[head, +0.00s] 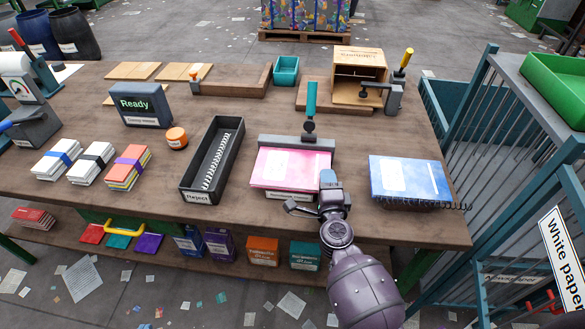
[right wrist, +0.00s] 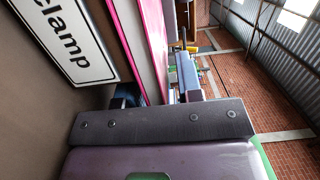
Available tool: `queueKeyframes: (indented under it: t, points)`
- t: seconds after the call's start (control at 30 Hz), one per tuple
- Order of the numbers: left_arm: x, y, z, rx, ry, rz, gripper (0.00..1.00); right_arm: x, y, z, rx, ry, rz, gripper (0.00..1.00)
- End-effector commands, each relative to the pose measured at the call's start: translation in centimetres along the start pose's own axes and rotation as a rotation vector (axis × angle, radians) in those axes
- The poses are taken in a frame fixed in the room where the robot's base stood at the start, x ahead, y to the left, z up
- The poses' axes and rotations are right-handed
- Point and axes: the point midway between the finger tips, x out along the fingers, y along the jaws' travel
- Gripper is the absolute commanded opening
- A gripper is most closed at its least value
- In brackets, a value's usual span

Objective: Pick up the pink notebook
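My right gripper (head: 312,209) is at the notebook's front right edge. In the right wrist view, the pink notebook's edge (right wrist: 157,50) shows ahead, with the fingers of my right gripper (right wrist: 158,88) apart on either side of it. A gap shows between the notebook and the right-hand finger. My left gripper is not in view.
A blue spiral notebook (head: 410,178) lies to the right. A black reject tray (head: 187,185) stands to the left, with banded stacks (head: 126,168) beyond. A wooden box (head: 358,66) stands at the back. A railing (head: 500,155) runs along the right.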

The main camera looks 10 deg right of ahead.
Motion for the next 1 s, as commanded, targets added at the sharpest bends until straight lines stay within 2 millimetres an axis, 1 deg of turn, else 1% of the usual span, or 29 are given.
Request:
queueKeyframes:
  t: [0.03,0.2,0.4,0.57,0.67,0.77,0.97,1.0]
  points:
    - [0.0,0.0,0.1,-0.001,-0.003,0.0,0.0,0.0,0.0,0.0,0.0,0.0,0.0,0.25]
    - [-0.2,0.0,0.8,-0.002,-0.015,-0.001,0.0,0.0,0.0,0.0,0.0,0.0,0.0,0.0]
    - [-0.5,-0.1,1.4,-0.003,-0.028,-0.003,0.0,0.0,-0.1,0.0,0.001,0.0,-0.001,0.0]
    - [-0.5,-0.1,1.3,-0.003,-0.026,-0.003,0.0,0.0,-0.2,0.0,0.001,0.0,-0.002,0.0]
    - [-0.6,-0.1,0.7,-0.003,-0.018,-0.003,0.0,0.0,-0.7,0.0,0.002,0.0,-0.003,0.0]
    - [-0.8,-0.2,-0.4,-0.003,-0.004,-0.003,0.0,0.1,-1.6,0.0,0.003,0.001,-0.005,0.0]
    - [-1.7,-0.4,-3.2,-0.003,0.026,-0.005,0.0,0.1,-4.4,0.0,0.004,0.002,-0.006,0.0]
    - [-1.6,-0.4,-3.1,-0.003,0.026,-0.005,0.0,-0.8,-3.9,-0.1,0.002,0.002,-0.001,0.0]
